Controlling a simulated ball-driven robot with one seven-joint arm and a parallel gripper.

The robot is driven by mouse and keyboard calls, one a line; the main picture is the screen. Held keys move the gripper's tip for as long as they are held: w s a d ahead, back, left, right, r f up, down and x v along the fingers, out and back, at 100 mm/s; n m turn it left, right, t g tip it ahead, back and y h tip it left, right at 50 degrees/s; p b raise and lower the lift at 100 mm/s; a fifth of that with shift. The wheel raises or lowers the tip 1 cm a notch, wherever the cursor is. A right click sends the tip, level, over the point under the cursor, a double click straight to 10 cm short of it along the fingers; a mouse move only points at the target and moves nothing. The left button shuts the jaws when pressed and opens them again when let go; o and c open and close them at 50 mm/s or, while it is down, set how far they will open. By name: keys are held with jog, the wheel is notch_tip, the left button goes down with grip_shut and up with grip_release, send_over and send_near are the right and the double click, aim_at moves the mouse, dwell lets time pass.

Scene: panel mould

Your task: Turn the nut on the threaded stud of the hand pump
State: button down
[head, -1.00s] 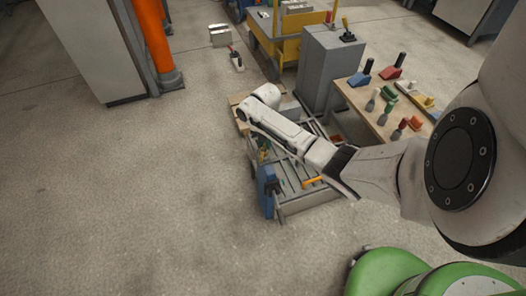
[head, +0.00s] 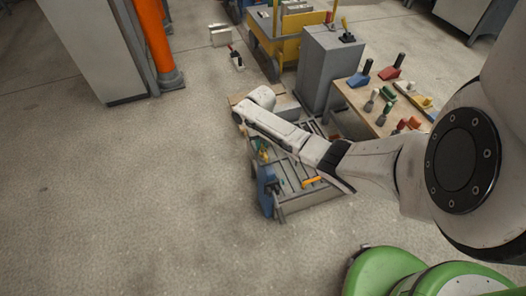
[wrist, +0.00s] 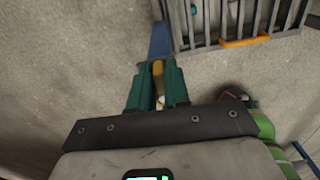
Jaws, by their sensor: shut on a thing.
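The blue hand pump (head: 266,184) stands at the near left corner of a slatted grey frame. Its blue body also shows beyond the fingertips in the wrist view (wrist: 160,42). My gripper (wrist: 158,72) has teal fingers shut on a small yellow, brass-like piece (wrist: 158,84), which I take to be the nut. The fingers hide most of it, and I cannot make out the stud's thread. In the head view my gripper (head: 262,154) is small, just above the pump and partly behind my arm.
The slatted frame (head: 295,200) has an orange bar (head: 312,181) at its near side. A wooden table (head: 362,108) with several coloured hand tools stands to the right, beside a grey cabinet (head: 325,62). The floor to the left is open.

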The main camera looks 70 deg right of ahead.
jog(key=shift+a+n, duration=0.1)
jog(key=shift+n, duration=0.3)
jog(key=shift+r+p, duration=3.5)
jog(key=shift+p, duration=0.25)
jog(key=shift+w, duration=0.1)
